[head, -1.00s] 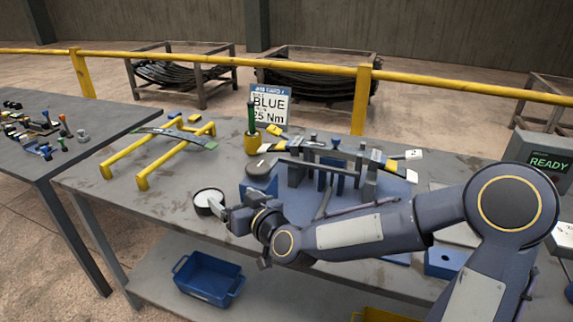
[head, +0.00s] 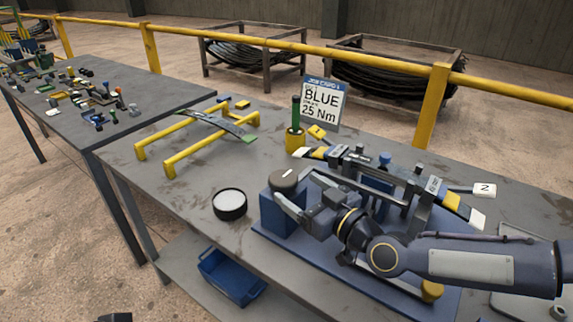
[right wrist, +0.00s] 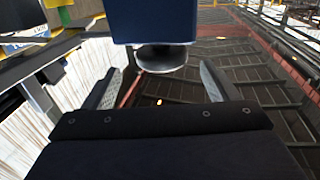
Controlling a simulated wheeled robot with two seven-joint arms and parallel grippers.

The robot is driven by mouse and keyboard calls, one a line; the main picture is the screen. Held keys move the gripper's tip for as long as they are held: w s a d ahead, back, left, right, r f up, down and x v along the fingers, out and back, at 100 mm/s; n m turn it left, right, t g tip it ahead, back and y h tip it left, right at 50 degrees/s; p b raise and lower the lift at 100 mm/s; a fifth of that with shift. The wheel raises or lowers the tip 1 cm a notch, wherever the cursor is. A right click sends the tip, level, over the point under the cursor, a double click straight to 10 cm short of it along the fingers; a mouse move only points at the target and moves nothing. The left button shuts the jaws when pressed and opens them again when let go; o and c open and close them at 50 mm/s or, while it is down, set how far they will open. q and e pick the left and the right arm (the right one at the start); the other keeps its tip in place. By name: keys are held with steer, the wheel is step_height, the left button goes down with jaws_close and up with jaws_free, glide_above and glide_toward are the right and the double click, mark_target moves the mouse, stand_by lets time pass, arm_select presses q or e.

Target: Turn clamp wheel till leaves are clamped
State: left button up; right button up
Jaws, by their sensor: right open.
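The clamp wheel (head: 284,177), a round grey knob with a white mark, sits on a blue block (head: 281,212) at the fixture's left end. In the right wrist view the wheel (right wrist: 160,58) lies ahead, between the finger lines. My right gripper (head: 291,187) is open, its fingers reaching toward the wheel; contact cannot be told. Dark leaves with yellow and white ends (head: 452,201) lie in the fixture, partly hidden by grey bars and my right arm. Whether they are pressed tight cannot be seen. My left gripper cannot be made out.
A round black pot with a pale top (head: 230,204) stands left of the block. A yellow stand (head: 183,157) holds one curved leaf. A yellow cup (head: 295,138) and a job card (head: 322,103) stand behind. A blue bin (head: 231,277) is on the lower shelf.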

mark_target(273, 172)
steer(key=x, duration=0.7)
steer(key=shift+w+a, duration=0.15)
steer(key=shift+a, duration=0.15)
steer(key=c, duration=1)
